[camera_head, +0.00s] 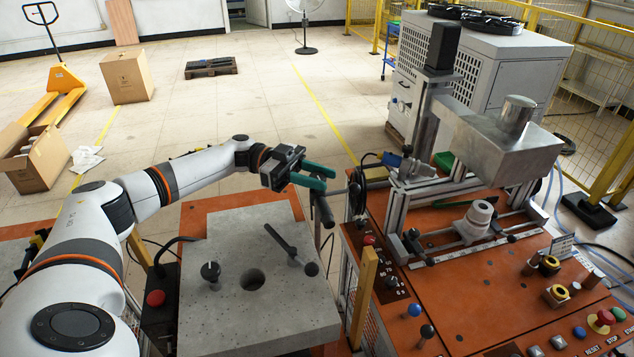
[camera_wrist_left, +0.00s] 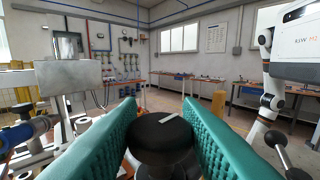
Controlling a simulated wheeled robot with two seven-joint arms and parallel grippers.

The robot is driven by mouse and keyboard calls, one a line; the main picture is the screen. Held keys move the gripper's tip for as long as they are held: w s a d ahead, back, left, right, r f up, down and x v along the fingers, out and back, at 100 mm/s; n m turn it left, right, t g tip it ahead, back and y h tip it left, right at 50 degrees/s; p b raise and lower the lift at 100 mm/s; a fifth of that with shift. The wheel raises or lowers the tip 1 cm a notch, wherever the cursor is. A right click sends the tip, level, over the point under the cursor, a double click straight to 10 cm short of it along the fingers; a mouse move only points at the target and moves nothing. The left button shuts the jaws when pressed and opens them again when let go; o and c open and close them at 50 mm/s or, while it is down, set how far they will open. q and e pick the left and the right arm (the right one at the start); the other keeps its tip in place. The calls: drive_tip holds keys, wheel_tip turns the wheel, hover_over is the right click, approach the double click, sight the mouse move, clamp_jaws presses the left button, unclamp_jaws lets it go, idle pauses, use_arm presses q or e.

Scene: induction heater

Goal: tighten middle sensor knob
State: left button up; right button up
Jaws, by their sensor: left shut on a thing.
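My left gripper (camera_head: 326,180) has green-teal fingers and reaches in from the left, over the gap between the grey block and the orange machine table. In the left wrist view, its two ribbed fingers (camera_wrist_left: 160,115) stand on either side of a round black knob (camera_wrist_left: 160,138) with a white mark on top. The gripper is shut on this knob. In the head view the fingers mostly hide the knob, and a dark post (camera_head: 322,210) shows just below them. Whether this is the middle sensor knob cannot be told for sure. My right gripper is out of view.
The grey block (camera_head: 220,310) at the front has a round hole, a black knob (camera_head: 210,272) and a black lever (camera_head: 285,243). The orange machine table (camera_head: 480,290) on the right carries a metal frame, a white coil part (camera_head: 478,215) and several buttons. Open floor lies behind.

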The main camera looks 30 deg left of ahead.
use_arm(q)
drive_tip(key=shift+m+g, duration=0.4)
drive_tip(key=shift+g, duration=0.1)
drive_tip(key=o, duration=1)
drive_tip(key=shift+c, duration=0.2)
drive_tip(key=a+b, duration=0.5)
drive_tip(key=a, duration=0.7)
drive_tip(key=shift+s+b, duration=0.3)
drive_tip(key=shift+s, duration=0.05)
